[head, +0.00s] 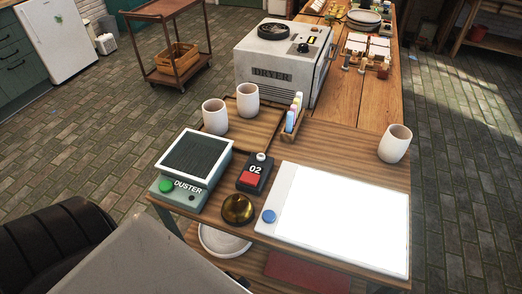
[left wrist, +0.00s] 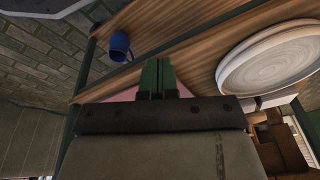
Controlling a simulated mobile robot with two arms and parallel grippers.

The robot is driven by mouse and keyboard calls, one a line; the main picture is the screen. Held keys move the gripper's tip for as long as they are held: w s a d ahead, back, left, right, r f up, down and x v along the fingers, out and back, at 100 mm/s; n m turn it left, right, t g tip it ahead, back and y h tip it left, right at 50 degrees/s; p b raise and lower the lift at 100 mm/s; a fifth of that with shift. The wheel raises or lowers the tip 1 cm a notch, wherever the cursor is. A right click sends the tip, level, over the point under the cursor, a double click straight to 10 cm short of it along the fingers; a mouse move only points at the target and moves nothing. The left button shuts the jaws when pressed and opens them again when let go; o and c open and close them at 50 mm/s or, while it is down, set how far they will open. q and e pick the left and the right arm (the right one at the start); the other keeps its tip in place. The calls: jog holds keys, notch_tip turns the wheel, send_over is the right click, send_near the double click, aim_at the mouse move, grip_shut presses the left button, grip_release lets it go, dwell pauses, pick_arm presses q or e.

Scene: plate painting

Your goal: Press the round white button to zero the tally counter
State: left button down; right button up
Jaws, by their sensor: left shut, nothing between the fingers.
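The tally counter (head: 251,180) is a small dark box with a red front part and a display reading "02". Its round white button (head: 261,157) stands at the back top of the box. The counter sits on the wooden table between the duster and the white lit panel. My left gripper (left wrist: 157,76) shows in the left wrist view with its green fingers shut together and nothing between them. It is near a wooden shelf with plates, and the counter is not in that view. My left fingertips do not show in the head view. My right gripper is in neither view.
The duster (head: 188,172), an amber round dish (head: 238,208) and the lit panel (head: 340,218) surround the counter. White cups (head: 214,116), a bottle holder (head: 292,121) and the dryer (head: 272,70) stand behind. The left wrist view shows a blue mug (left wrist: 119,46) and stacked white plates (left wrist: 268,62).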

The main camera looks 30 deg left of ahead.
pick_arm(q)
jog(key=w+r+t+p, duration=0.2)
jog(key=w+r+p, duration=0.1)
jog(key=r, duration=2.6)
jog(key=w+a+r+m+t+y, duration=0.35)
jog(key=w+r+m+t, duration=0.3)
jog(key=w, duration=0.65)
jog(key=w+d+r+m+t+h, duration=0.25)
jog(key=w+r+m+h, duration=0.35)
jog(key=m, duration=0.7)
jog(key=w+d+r+m+t+h, duration=0.2)
jog(key=w+r+m+t+h, duration=0.15)
jog(key=r+m+h, duration=0.7)
jog(key=w+a+f+m+g+y, duration=0.2)
jog(key=a+f+m+g+y, duration=0.5)
jog(key=a+m, duration=0.5)
notch_tip(320, 180, down, 2)
jog(key=m+g, duration=0.3)
jog(key=m, duration=0.5)
jog(key=shift+w+f+m, duration=0.15)
jog(key=shift+m, duration=0.15)
